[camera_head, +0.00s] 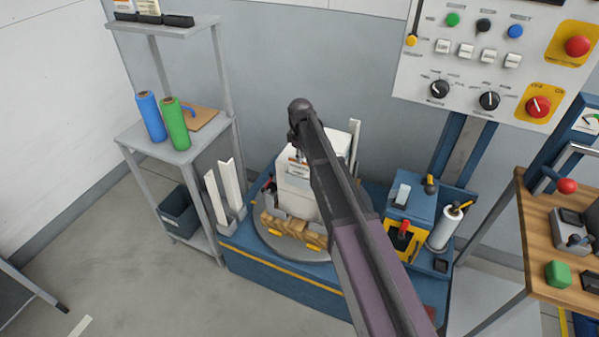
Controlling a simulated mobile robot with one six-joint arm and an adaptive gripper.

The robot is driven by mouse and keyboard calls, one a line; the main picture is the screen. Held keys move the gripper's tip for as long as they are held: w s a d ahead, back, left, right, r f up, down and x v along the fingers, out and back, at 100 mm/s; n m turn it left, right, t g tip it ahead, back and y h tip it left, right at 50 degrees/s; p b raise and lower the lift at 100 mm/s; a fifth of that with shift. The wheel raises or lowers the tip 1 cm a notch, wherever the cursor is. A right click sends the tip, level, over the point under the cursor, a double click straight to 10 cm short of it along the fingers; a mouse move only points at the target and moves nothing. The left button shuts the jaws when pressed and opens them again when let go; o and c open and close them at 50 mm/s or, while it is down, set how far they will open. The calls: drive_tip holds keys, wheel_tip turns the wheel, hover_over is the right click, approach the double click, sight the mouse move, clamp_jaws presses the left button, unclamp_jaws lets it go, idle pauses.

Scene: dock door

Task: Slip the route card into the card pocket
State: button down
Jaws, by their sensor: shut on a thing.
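My arm reaches from the lower right to the pallet load in the middle. My gripper (296,147) points down at the load's upper front, small and partly hidden by my own wrist. It is shut on the route card (297,168), a small white card with an orange band. The card is in front of the white load (296,191), and I cannot tell whether it touches it. The card pocket cannot be made out clearly; the card or my arm may cover it.
The load stands on a wooden pallet (291,231) on the blue wrapper's round turntable (271,241). A grey shelf (181,150) with blue and green rolls stands left. A control panel (462,75) is at upper right, a wooden bench (537,245) at right. Floor at lower left is clear.

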sight(300, 167)
drive_tip(key=shift+f, duration=0.4)
drive_tip(key=shift+f+b, duration=1.9)
drive_tip(key=shift+b, duration=0.15)
drive_tip(key=shift+f, duration=0.2)
drive_tip(key=c, duration=0.8)
unclamp_jaws()
drive_tip(key=shift+s+b, duration=0.1)
drive_tip(key=shift+b, duration=0.2)
drive_tip(key=shift+o, duration=0.7)
drive_tip(key=shift+r, duration=0.2)
wheel_tip(300, 167, up, 12)
drive_tip(key=p, duration=1.2)
drive_tip(key=shift+p, duration=0.35)
